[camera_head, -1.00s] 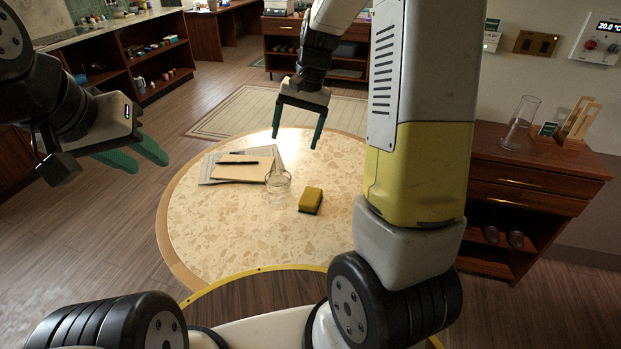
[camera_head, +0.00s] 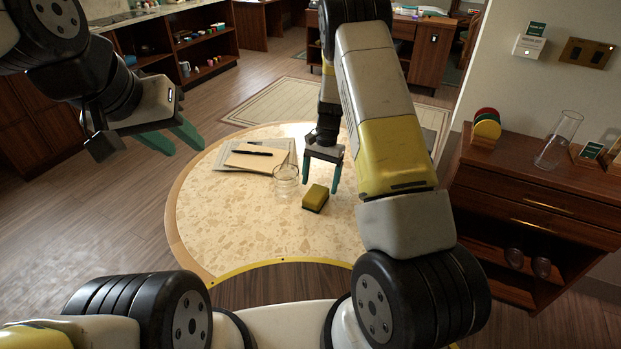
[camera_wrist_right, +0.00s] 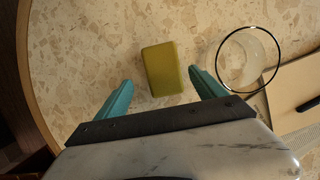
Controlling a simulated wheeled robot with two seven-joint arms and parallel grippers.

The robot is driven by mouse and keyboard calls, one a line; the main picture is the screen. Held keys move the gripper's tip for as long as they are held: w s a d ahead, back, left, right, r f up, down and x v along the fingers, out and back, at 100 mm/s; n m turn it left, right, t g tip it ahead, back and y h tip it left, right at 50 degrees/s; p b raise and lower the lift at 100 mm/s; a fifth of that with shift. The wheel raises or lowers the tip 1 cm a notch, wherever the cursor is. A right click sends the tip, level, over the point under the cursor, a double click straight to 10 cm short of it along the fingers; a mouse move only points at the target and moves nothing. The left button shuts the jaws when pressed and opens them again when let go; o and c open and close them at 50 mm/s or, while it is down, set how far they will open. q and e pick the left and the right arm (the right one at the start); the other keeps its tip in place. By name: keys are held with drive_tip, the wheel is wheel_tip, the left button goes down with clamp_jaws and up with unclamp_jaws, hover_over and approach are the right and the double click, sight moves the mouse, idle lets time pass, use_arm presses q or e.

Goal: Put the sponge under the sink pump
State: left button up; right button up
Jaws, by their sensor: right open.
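A yellow-green sponge with a dark underside (camera_head: 315,198) lies on the round stone-patterned table (camera_head: 230,220). It also shows in the right wrist view (camera_wrist_right: 162,69), between and just beyond my right fingertips. My right gripper (camera_head: 322,180) is open and empty, pointing down over the table close to the sponge. Its teal fingers (camera_wrist_right: 163,90) stand either side of the sponge's near end, apart from it. My left gripper (camera_head: 172,140) is open and empty at the left, off the table's edge. I cannot make out a sink pump in these views.
A clear glass (camera_head: 286,175) stands left of the sponge, close to my right gripper's finger in the wrist view. Papers with a pen (camera_head: 252,153) lie behind it. A wooden cabinet (camera_head: 530,195) with a glass cylinder (camera_head: 558,140) stands at right. Open shelves (camera_head: 190,55) are at the back left.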

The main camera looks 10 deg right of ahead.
sight(317, 192)
drive_tip(key=x, duration=0.4)
drive_tip(key=shift+w+a+f, duration=0.1)
drive_tip(key=shift+a+f, duration=0.15)
drive_tip(key=shift+f, duration=0.05)
drive_tip(key=c, duration=1.6)
drive_tip(key=shift+o, duration=0.2)
drive_tip(key=shift+r, duration=0.1)
